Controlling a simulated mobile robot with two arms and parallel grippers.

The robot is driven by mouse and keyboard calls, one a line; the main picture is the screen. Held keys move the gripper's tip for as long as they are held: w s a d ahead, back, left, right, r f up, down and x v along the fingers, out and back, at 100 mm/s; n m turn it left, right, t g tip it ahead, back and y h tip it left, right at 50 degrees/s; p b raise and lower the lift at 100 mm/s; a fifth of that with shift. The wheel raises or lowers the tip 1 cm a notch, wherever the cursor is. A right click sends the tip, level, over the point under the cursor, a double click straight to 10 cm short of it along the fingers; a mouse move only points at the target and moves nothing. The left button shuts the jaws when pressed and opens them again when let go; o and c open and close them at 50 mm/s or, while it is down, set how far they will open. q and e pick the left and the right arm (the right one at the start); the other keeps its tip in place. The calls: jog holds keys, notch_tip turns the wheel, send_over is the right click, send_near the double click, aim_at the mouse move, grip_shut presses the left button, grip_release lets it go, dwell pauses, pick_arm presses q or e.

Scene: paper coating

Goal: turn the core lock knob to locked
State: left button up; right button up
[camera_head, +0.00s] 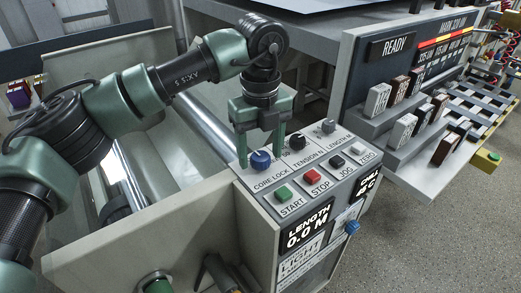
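The core lock knob (261,160) is a round blue knob on the sloped grey control panel (300,205), above the printed words CORE LOCK. My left gripper (261,157) points down over it from above. Its two green fingers are apart, one to the left and one to the right of the knob. I cannot tell whether either finger touches it. The knob's pointer and lock marks are too small to read. My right gripper is not in view.
A black knob (297,142) stands close to the right finger, with a grey knob (328,126) beyond. Green START (284,193), red STOP (310,176), black and white buttons line the row in front. A READY display panel (391,46) and sample blocks stand at right.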

aim_at(261, 156)
pick_arm(q)
notch_tip(261, 156, up, 8)
jog(key=shift+f+b, duration=0.1)
jog(key=shift+b, duration=0.35)
